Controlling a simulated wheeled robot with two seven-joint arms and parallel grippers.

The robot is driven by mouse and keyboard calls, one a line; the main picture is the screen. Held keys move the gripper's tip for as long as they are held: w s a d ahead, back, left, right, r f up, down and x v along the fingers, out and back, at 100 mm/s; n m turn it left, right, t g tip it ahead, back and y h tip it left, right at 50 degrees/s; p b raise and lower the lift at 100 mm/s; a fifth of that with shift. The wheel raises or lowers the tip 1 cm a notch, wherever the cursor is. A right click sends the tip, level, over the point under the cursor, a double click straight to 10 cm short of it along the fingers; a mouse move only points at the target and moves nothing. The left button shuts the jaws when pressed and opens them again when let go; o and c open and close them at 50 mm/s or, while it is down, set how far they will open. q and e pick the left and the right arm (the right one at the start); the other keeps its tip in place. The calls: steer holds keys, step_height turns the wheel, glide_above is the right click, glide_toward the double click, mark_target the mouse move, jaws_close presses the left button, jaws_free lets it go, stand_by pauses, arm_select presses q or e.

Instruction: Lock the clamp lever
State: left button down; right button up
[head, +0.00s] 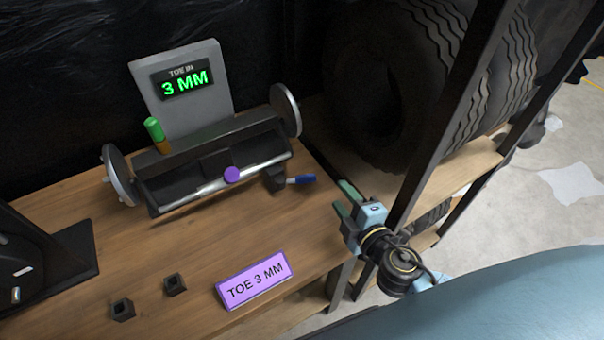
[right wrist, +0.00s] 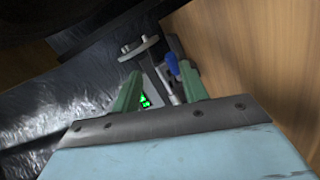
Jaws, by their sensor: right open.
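The clamp lever (head: 301,179) has a blue tip and sticks out to the right, roughly level, from a dark clamp block (head: 274,178) at the right end of the toe gauge (head: 210,165). My right gripper (head: 342,197) is open and empty, just right of the lever's tip and apart from it. In the right wrist view the lever's blue tip (right wrist: 172,64) shows ahead between the green fingers (right wrist: 160,75), nearer the right one. The gauge display (head: 186,83) reads "TOE IN 3 MM" in green. My left gripper is not in view.
A purple knob (head: 232,174) and a green-and-orange handle (head: 156,134) are on the gauge. A purple "TOE 3 MM" sign (head: 254,281) and two small dark blocks (head: 175,284) stand on the wooden bench (head: 190,245). A rack post (head: 441,130) and tyres (head: 380,85) are close at right.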

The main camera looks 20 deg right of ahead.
mark_target(309, 182)
steer(key=a+n+y, duration=0.1)
steer(key=a+f+n+y, duration=0.1)
steer(key=n, duration=0.1)
steer(key=shift+y, duration=0.3)
steer(key=shift+a+f+n, duration=0.1)
steer(key=shift+n, duration=0.3)
steer(key=x, duration=1.2)
steer(key=shift+p, duration=0.3)
steer(key=shift+w+a+f, duration=0.1)
steer(key=shift+w+f, duration=0.05)
steer(key=shift+w, duration=0.15)
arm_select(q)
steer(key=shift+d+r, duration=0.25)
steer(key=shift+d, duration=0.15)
arm_select(e)
steer(key=shift+w, duration=0.3)
steer(key=shift+c, duration=0.4)
jaws_close()
